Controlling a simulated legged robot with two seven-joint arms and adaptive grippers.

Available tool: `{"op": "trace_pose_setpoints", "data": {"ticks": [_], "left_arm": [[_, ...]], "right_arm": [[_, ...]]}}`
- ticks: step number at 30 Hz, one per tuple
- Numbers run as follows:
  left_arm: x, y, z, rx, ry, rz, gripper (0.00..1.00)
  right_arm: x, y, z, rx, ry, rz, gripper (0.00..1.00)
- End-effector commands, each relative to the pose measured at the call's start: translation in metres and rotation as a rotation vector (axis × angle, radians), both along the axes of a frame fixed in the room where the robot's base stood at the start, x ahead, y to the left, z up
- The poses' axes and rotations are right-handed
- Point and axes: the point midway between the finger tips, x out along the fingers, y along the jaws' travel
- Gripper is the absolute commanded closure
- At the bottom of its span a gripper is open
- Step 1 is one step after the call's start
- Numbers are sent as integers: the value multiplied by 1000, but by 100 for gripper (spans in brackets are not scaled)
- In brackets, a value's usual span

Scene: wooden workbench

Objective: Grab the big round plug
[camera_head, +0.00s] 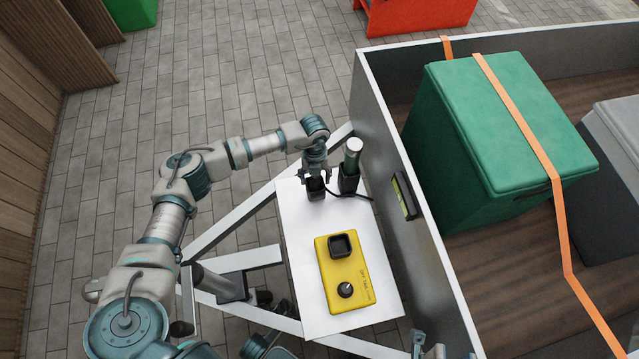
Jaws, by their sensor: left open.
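A round plug with a grey and green cylindrical body (353,152) stands upright in a black holder (348,182) at the far right of the white table. A second black holder (316,193) stands just left of it. My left gripper (315,178) points down directly over this second holder, with its jaws open. The gripper hides what is in that holder, and I cannot tell whether the fingers touch anything. What looks like my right gripper (428,350) is cut off at the bottom edge, and its jaws cannot be made out.
A yellow box (358,266) with a black square socket (340,246) and a round black knob (345,290) lies nearer on the white table (300,240). A black cable runs by the holders. A grey-walled cargo bed with a green case (490,125) closes off the right side.

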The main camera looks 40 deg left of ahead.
Motion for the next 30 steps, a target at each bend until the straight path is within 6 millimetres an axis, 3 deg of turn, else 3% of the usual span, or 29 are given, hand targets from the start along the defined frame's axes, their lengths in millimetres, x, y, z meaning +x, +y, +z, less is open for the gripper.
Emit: {"op": "trace_pose_setpoints", "data": {"ticks": [8,15,16,25,30], "left_arm": [[0,0,-1,0,-5,0,35],[0,0,-1,0,-4,0,95],[0,0,-2,0,-4,0,100],[0,0,0,0,-4,0,100],[2,0,26,-1,-12,0,100]], "right_arm": [[2,0,0,0,-2,1,60],[4,0,-1,0,0,0,60],[4,0,-1,0,0,0,60],[4,0,1,0,-2,0,60],[-3,-1,13,3,-15,0,60]]}}
